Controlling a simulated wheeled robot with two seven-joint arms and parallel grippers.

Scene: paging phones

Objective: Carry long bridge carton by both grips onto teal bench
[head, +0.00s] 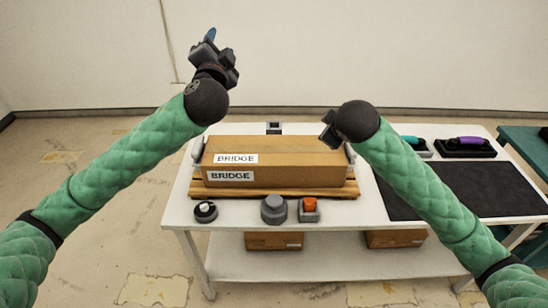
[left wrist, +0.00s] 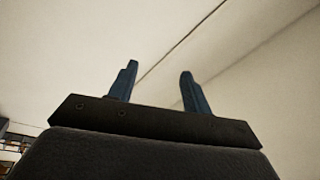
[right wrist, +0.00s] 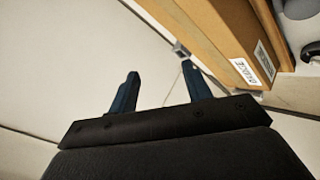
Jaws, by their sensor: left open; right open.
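The long bridge carton (head: 285,152) is a brown box with two white BRIDGE labels, lying on a wooden pallet (head: 290,192) on a white table. A grey grip (head: 197,150) shows at its left end; the right-end grip is partly hidden by my right arm. The carton (right wrist: 205,30) also shows at the upper right of the right wrist view. My left gripper (head: 210,38) is open and empty, raised well above and behind the carton's left end. My right gripper (right wrist: 157,85) is open and empty near the carton's right end. A teal bench (head: 525,150) stands at the far right, cut off by the picture edge.
A round dial (head: 205,211), a grey knob (head: 274,208) and an orange-topped switch (head: 309,208) stand before the pallet. A dark mat (head: 485,190) and handsets, one purple (head: 466,141), lie to the right. Cartons (head: 273,241) sit on the lower shelf.

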